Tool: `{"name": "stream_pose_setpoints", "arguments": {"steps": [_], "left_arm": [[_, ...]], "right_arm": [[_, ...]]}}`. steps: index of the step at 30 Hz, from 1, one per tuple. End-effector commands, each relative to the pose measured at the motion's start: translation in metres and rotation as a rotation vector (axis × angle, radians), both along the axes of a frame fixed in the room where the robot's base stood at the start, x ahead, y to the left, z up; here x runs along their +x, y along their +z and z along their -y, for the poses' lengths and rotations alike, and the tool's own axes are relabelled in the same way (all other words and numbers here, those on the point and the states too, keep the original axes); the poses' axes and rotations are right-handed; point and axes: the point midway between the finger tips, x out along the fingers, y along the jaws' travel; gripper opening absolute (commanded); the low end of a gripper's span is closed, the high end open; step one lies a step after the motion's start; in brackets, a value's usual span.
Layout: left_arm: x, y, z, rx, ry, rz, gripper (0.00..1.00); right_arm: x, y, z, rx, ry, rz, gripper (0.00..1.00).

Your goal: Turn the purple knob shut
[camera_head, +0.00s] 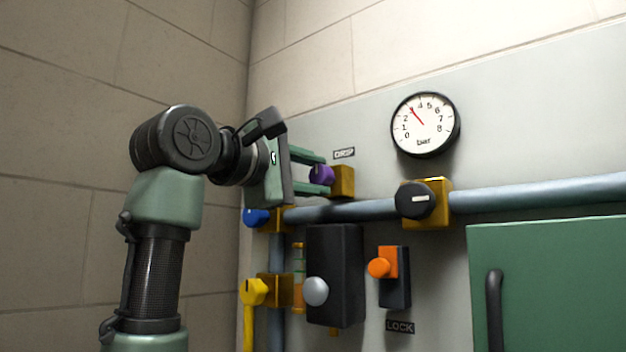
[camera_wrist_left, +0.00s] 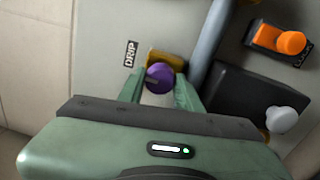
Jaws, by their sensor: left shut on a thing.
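The purple knob (camera_head: 321,175) sits on a brass block (camera_head: 343,181) on the wall panel, below the small DRIP label (camera_head: 344,153). My left gripper (camera_head: 316,174) comes in from the left, its two green fingers closed around the knob. My right gripper is in neither view.
A pipe (camera_head: 540,194) runs just below, with a black knob (camera_head: 414,199) to the right. A blue knob (camera_head: 256,217), yellow handle (camera_head: 254,291), dark box (camera_head: 345,250) and orange LOCK switch (camera_head: 380,267) are lower. A gauge (camera_head: 425,124) hangs above right; a green cabinet (camera_head: 560,280) stands at right.

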Motion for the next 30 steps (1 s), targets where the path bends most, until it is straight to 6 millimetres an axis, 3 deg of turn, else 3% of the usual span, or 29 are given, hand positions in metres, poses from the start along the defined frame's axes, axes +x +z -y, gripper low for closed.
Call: {"name": "stream_pose_setpoints", "arguments": {"steps": [19, 20, 22, 30], "left_arm": [[-0.0004, 0.0023, -0.0010, -0.047, 0.001, -0.026, 0.00], [-0.0004, 0.0023, -0.0010, -0.047, 0.001, -0.026, 0.37], [-0.0004, 0.0021, -0.0010, -0.047, 0.001, -0.026, 0.55], [-0.0002, 0.0008, -0.0005, -0.044, 0.001, -0.029, 0.55]], "right_arm": [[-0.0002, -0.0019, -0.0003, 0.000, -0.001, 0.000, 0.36], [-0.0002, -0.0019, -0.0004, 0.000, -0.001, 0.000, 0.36], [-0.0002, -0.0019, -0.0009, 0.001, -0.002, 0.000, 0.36], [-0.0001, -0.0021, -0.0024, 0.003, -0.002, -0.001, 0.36]]}}
